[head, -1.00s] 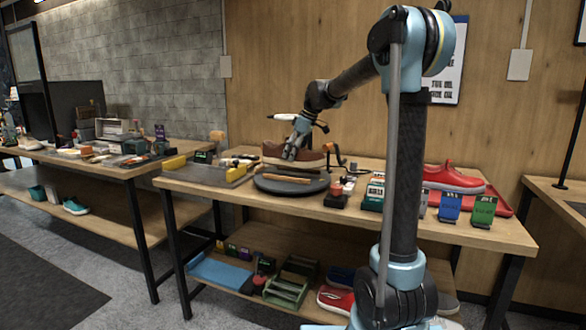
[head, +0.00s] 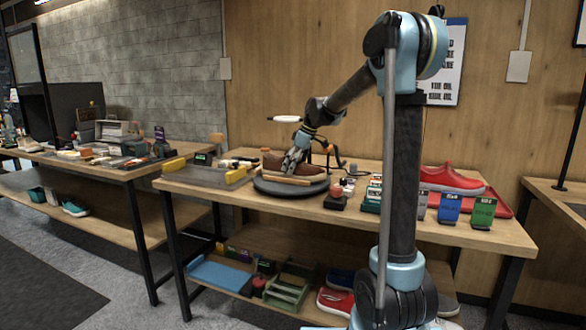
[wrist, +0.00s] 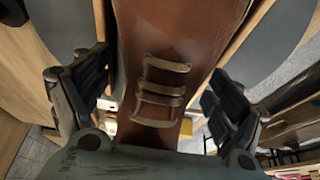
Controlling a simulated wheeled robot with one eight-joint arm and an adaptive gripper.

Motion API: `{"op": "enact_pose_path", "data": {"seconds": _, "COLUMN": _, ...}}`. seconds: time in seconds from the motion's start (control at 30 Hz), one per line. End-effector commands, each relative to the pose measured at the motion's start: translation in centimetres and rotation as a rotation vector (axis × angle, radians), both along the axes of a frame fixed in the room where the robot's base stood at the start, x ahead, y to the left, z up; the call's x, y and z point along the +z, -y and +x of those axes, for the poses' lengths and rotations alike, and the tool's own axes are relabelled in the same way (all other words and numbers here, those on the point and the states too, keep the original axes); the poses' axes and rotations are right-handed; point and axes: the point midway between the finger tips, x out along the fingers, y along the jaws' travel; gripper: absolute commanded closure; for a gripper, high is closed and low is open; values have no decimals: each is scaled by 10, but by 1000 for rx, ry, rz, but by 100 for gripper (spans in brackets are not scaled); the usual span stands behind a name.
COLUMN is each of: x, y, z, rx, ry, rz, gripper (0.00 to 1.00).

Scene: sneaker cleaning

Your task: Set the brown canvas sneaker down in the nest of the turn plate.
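The brown canvas sneaker (head: 308,169) sits low on the dark round turn plate (head: 290,190), behind a light wooden rail (head: 289,180) of the nest. In the wrist view the sneaker (wrist: 175,35) lies lengthwise between two wooden rails, with tan straps across its upper. My gripper (head: 292,168) is over the sneaker's middle. In the wrist view my gripper (wrist: 155,100) has its fingers spread on both sides of the sneaker, with gaps visible beside it. The sole's contact with the plate is hidden.
A grey tray with yellow blocks (head: 215,174) stands left of the plate. Small bottles and boxes (head: 373,194) stand to its right, with a red shoe (head: 450,178) on a red tray farther right. A white pen-like tool (head: 287,119) shows above, behind my wrist.

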Motion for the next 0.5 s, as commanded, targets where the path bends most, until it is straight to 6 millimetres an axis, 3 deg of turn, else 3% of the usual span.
{"op": "enact_pose_path", "data": {"seconds": 0.27, "x": 3, "y": 1, "z": -1, "rx": 1, "ry": 0, "rz": 0, "gripper": 12}}
{"op": "enact_pose_path", "data": {"seconds": 0.5, "x": 34, "y": 13, "z": -5, "rx": 0, "ry": 0, "rz": 0, "gripper": 12}}
